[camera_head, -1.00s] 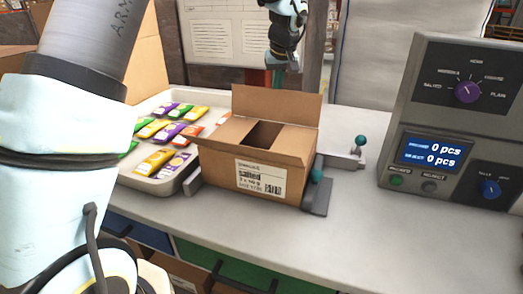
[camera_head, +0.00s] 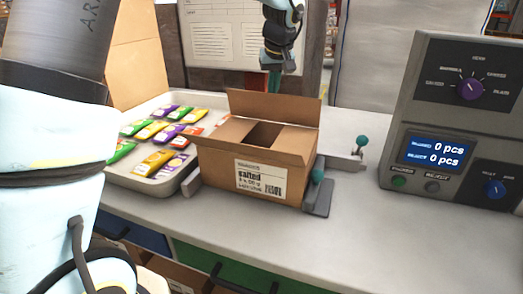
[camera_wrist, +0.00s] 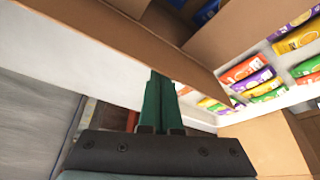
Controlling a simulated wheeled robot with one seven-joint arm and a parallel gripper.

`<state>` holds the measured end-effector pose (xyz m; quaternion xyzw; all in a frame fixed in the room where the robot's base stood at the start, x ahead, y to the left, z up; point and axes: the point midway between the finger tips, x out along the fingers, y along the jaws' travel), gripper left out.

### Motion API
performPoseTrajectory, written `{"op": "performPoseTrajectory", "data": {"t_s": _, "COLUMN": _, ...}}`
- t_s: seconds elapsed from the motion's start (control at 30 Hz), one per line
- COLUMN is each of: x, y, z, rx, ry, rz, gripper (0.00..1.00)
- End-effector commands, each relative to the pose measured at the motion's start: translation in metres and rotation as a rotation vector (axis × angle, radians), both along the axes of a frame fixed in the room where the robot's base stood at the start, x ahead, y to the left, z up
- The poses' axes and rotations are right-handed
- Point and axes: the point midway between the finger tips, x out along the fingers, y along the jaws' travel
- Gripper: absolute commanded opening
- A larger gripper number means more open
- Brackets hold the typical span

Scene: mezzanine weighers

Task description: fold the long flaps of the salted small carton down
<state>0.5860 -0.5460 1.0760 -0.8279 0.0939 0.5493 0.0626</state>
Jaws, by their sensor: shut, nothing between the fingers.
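The salted small carton (camera_head: 222,168) stands open on the bench, its printed label facing me. Its rear long flap (camera_head: 275,107) stands up, leaning slightly back. Its front long flap (camera_head: 240,150) sticks outward over the label side. The short flaps lie inward, with a dark gap between them. My gripper (camera_head: 273,82) is behind and above the rear flap, pointing down; the flap partly hides its green fingertips. In the wrist view the gripper (camera_wrist: 158,95) is shut and empty, close to a brown cardboard edge (camera_wrist: 130,45); I cannot tell whether they touch.
A tray (camera_head: 150,184) of colourful packets stands left of the carton. Grey holders (camera_head: 318,200) with green-tipped knobs brace the carton. A weigher (camera_head: 440,120) reading 0 pcs stands at right. A board with papers (camera_head: 225,35) is behind. The bench front right is clear.

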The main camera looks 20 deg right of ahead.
Motion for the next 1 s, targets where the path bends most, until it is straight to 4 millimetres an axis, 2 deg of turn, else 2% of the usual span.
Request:
{"op": "performPoseTrajectory", "data": {"t_s": 0.47, "x": -0.024, "y": 0.022, "z": -0.012, "rx": -0.001, "ry": -0.001, "rz": 0.000, "gripper": 0.00}}
{"op": "performPoseTrajectory", "data": {"t_s": 0.8, "x": -0.025, "y": 0.023, "z": -0.010, "rx": 0.000, "ry": -0.001, "rz": 0.000, "gripper": 0.00}}
{"op": "performPoseTrajectory", "data": {"t_s": 1.0, "x": -0.032, "y": 0.029, "z": -0.022, "rx": -0.001, "ry": -0.001, "rz": 0.000, "gripper": 0.00}}
